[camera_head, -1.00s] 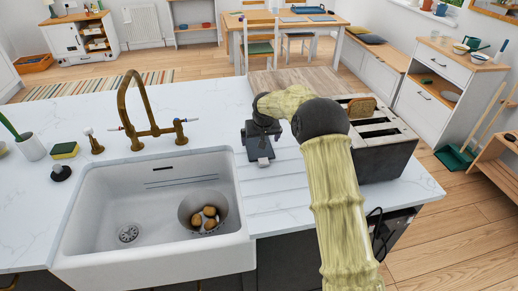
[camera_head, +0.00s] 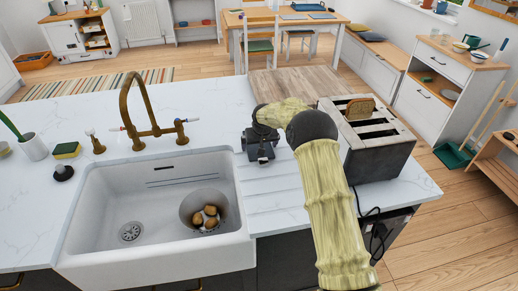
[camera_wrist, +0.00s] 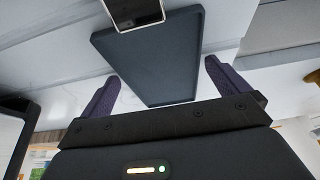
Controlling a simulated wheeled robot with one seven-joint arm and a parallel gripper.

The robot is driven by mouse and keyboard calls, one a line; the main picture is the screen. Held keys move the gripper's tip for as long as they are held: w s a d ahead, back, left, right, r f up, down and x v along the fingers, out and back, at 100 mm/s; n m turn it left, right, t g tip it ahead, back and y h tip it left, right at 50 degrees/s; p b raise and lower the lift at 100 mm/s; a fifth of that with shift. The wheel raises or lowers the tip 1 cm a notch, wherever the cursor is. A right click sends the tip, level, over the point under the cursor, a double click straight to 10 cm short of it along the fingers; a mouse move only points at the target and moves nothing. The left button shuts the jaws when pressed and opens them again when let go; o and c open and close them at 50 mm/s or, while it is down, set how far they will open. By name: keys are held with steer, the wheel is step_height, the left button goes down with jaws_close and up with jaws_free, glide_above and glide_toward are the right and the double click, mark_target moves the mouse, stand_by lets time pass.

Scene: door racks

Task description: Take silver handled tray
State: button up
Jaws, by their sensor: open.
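In the wrist view a dark, flat tray (camera_wrist: 150,60) with a raised rim lies beyond my gripper. A bright silver handle (camera_wrist: 135,12) is at its top edge, partly cut off by the frame. My gripper (camera_wrist: 160,80) is open, its two purple fingers apart, with the tray's near end showing between them in the picture. I cannot tell whether they touch it. In the head view my gripper (camera_head: 260,152) points down over the white counter between the sink and the toaster. I cannot make out the tray apart from the gripper there.
A toaster (camera_head: 385,155) with bread in a slot stands close to the right of my arm. The white sink (camera_head: 115,205) on the left holds a bowl (camera_head: 188,212) of round brown items. A brass tap (camera_head: 135,110) rises behind it. The counter (camera_head: 215,100) behind my gripper is clear.

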steer(key=c, duration=0.7)
steer(key=shift+r, duration=0.1)
steer(key=shift+c, duration=0.2)
step_height(320, 180, up, 10)
steer(key=b, duration=0.1)
steer(key=shift+b, duration=0.4)
